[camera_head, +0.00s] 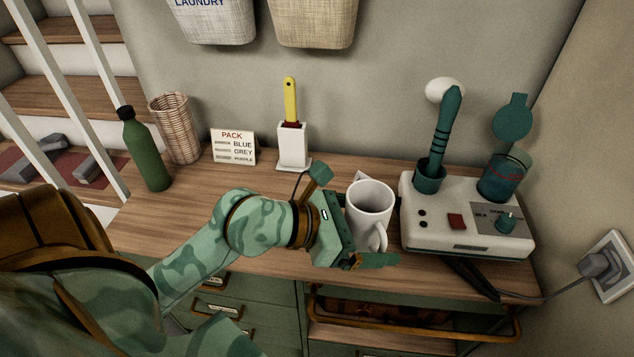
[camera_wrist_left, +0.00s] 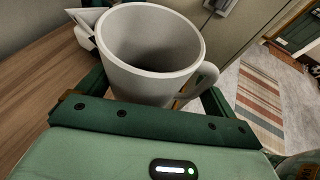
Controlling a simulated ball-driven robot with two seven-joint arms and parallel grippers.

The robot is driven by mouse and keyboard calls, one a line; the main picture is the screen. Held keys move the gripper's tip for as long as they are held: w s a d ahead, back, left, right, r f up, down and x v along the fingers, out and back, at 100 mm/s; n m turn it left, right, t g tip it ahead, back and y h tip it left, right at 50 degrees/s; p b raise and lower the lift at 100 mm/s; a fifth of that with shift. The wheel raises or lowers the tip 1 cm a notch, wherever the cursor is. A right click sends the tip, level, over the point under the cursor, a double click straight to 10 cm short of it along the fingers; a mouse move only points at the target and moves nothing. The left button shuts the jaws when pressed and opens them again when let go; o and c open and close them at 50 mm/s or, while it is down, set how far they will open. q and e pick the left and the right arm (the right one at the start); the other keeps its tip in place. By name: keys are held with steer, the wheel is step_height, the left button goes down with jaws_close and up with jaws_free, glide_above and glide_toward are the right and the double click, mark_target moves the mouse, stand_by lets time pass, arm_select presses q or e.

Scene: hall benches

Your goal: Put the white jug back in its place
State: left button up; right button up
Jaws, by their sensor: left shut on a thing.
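The white jug (camera_head: 369,206) is upright, with its handle on the right and toward the front in the head view. It is empty as far as I can see inside. My left gripper (camera_head: 358,254) is shut on the jug, with its palm to the left of it. In the left wrist view the jug (camera_wrist_left: 148,52) stands between the green fingers (camera_wrist_left: 155,105), its handle to the right. The jug is over the wooden bench top (camera_head: 240,186); I cannot tell whether its base touches the wood. My right gripper is in neither view.
A white device (camera_head: 466,224) with a dark green handle tool and a blue-green jar stands close right of the jug. A white holder (camera_head: 292,146) with a yellow-handled brush, a PACK card (camera_head: 233,146), a wicker basket (camera_head: 175,128) and a green bottle (camera_head: 145,150) stand along the left and back.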

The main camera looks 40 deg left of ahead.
mark_target(363, 223)
arm_select(q)
steer(key=shift+w+a+f+b, duration=0.9)
steer(key=shift+a+f+b, duration=0.2)
steer(key=shift+b, duration=0.1)
steer(key=w+a+f+b, duration=0.1)
steer(key=a+f, duration=0.1)
steer(key=w+a+f+b, duration=0.1)
steer(key=w+a+f, duration=0.1)
steer(key=a, duration=0.1)
steer(key=w+a+f+b, duration=0.2)
steer(key=a, duration=0.1)
steer(key=shift+f, duration=0.25)
steer(key=shift+w+a+f, duration=0.2)
steer(key=shift+a+f, duration=0.05)
steer(key=shift+w+a+f, duration=0.1)
steer(key=shift+a+f, duration=0.1)
steer(key=shift+f, duration=0.05)
steer(key=f+b, duration=0.2)
steer(key=f, duration=0.1)
steer(key=shift+w+a+f, duration=0.15)
steer(key=shift+a+f, duration=0.05)
steer(key=shift+f, duration=0.1)
steer(key=shift+r, duration=0.1)
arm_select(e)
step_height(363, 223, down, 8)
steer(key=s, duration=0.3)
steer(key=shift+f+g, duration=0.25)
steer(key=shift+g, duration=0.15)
